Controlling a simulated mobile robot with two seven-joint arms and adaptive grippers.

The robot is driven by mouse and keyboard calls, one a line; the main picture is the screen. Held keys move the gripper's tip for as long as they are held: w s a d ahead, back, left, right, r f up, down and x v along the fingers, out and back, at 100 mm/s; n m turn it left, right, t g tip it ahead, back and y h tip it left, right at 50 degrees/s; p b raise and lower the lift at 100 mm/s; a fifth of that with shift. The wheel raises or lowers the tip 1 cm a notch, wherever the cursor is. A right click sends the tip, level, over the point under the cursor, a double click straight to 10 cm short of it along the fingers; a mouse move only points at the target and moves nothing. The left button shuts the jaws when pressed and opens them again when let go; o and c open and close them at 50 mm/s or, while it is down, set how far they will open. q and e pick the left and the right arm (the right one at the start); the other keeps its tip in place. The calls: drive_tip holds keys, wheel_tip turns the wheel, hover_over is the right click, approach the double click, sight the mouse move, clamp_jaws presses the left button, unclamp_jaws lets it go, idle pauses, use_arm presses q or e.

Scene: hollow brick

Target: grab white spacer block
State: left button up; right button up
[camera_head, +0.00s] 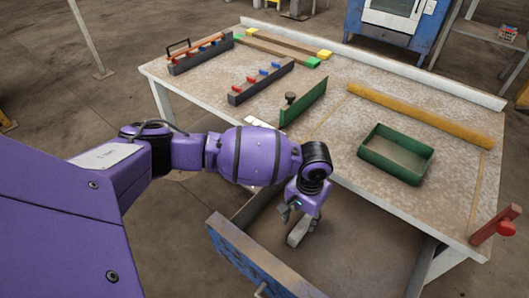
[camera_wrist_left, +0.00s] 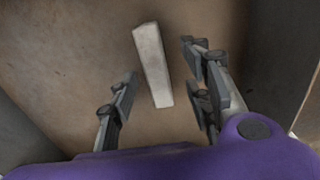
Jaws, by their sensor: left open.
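The white spacer block (camera_wrist_left: 152,62) is a long pale bar lying on the brown drawer floor. In the left wrist view its near end lies between my open fingers, and its far end reaches beyond them. My left gripper (camera_wrist_left: 164,88) points down over it, with a visible gap to the block on both sides. In the head view my left gripper (camera_head: 299,214) reaches down into the open drawer (camera_head: 262,268), and the pale block (camera_head: 297,234) shows partly behind the fingers. My right gripper is not in view.
The drawer walls rise around the gripper, and the table (camera_head: 345,150) edge lies just behind it. On the table are a green tray (camera_head: 413,176), a yellow bar (camera_head: 420,115), a green upright plate (camera_head: 304,103) and dark racks (camera_head: 262,82). A red clamp (camera_head: 505,228) is at right.

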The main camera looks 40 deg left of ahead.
sight(304, 223)
use_arm(q)
drive_tip(key=shift+w+d+f, duration=0.15)
drive_tip(key=shift+f, duration=0.25)
drive_tip(key=f+b, duration=0.1)
drive_tip(key=f, duration=0.2)
drive_tip(key=f+b, duration=0.1)
drive_tip(key=shift+w+d+f+b, duration=0.2)
drive_tip(key=shift+w+d+b, duration=0.05)
drive_tip(key=shift+b, duration=0.1)
drive_tip(key=shift+r, duration=0.1)
drive_tip(key=shift+c, duration=0.6)
clamp_jaws()
